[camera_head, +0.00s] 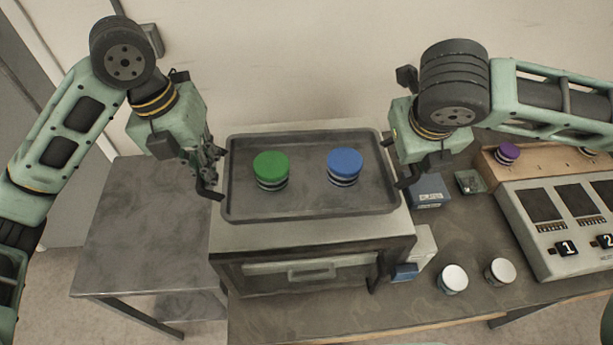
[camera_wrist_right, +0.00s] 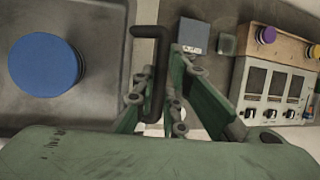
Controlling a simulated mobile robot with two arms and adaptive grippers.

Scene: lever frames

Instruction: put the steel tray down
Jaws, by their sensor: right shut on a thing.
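The steel tray (camera_head: 312,195) is dark and rectangular and looks level over the top of a grey oven-like box (camera_head: 300,242). I cannot tell whether it touches the box. A green-lidded jar (camera_head: 270,165) and a blue-lidded jar (camera_head: 345,163) stand upright on it. My right gripper (camera_head: 403,178) is shut on the tray's right handle; in the right wrist view the dark handle (camera_wrist_right: 150,75) runs between the fingers. My left gripper (camera_head: 212,178) is at the tray's left handle; its fingers are too small and dark to show whether they grip it.
A bare grey table (camera_head: 145,220) lies left of the box. A wall stands close behind.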

